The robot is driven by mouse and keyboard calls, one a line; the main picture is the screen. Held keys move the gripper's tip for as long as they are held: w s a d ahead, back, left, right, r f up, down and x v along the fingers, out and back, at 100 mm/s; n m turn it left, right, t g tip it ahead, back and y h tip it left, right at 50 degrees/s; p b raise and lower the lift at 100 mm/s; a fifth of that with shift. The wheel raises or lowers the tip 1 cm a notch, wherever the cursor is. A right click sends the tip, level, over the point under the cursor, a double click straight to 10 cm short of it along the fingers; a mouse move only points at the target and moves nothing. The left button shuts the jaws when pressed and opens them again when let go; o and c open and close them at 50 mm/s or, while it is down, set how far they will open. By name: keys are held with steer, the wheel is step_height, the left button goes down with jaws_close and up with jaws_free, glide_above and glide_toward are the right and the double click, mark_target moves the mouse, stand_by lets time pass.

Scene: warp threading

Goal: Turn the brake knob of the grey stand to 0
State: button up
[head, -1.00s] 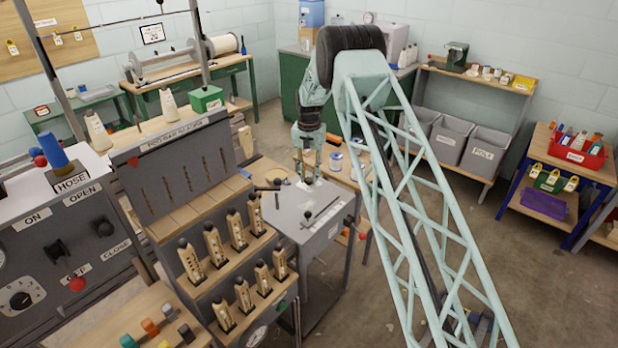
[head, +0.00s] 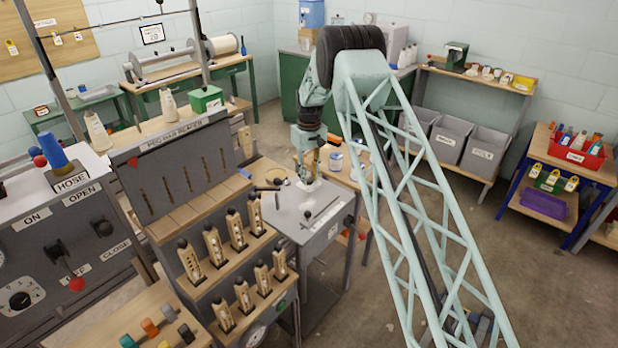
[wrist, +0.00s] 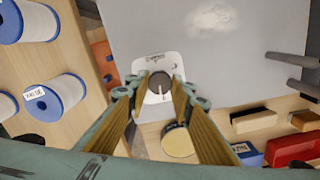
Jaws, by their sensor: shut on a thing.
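The grey stand (head: 287,222) is in the middle of the head view, and its flat grey top (wrist: 215,45) fills the upper part of the wrist view. The brake knob (wrist: 159,84) is a dark round knob with a pale pointer line, on a white plate (wrist: 155,62) at the stand's edge. My gripper (wrist: 160,90) is shut on the knob, one finger on each side. In the head view my gripper (head: 308,172) is over the far end of the stand's top and hides the knob. The scale marks on the plate are too small to read.
White spools with blue flanges (wrist: 56,106) lie on a wooden surface left of the stand. A round tan-topped thing (wrist: 179,141) is just below the knob. Brushes (wrist: 252,120) and a red box (wrist: 290,148) lie at right. A rack with wooden-handled tools (head: 238,230) stands beside the stand.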

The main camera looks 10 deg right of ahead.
mark_target(309, 179)
steer(key=shift+n, duration=0.8)
steer(key=o, duration=0.9)
steer(key=shift+c, duration=0.2)
steer(key=shift+r, duration=0.1)
step_height(309, 179, up, 12)
stand_by(0.6)
